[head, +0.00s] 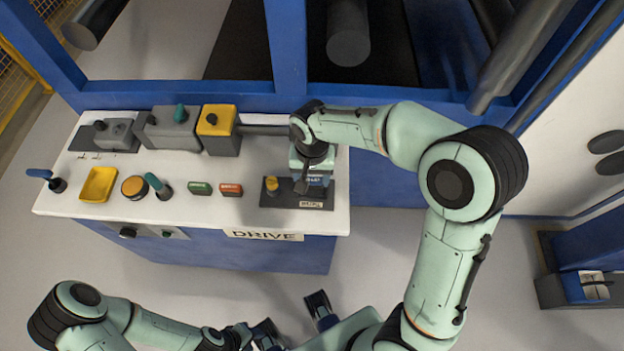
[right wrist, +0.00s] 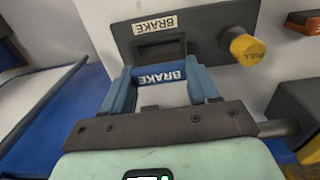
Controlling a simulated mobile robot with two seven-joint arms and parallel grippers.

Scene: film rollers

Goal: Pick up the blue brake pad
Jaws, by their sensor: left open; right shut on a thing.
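The blue brake pad (right wrist: 160,74) carries a white BRAKE label and sits between the two blue fingers of my right gripper (right wrist: 161,88) in the right wrist view. The gripper is shut on it. Just beyond the pad is a dark plate with a slot and its own BRAKE label (right wrist: 155,23). I cannot tell whether the pad still touches the slot. In the head view my right gripper (head: 312,177) is over the dark plate (head: 277,199) at the console's right end, and my arm partly hides the pad. My left gripper (head: 293,322) is open and empty, low in front of the console.
The white console top (head: 215,212) holds a yellow knob (right wrist: 246,47) beside the slot, buttons, levers, a yellow tray (head: 98,184) and a grey-yellow block (head: 218,123). Blue machine framing and rollers stand behind. A dark box (head: 552,291) is at far right. The floor in front is clear.

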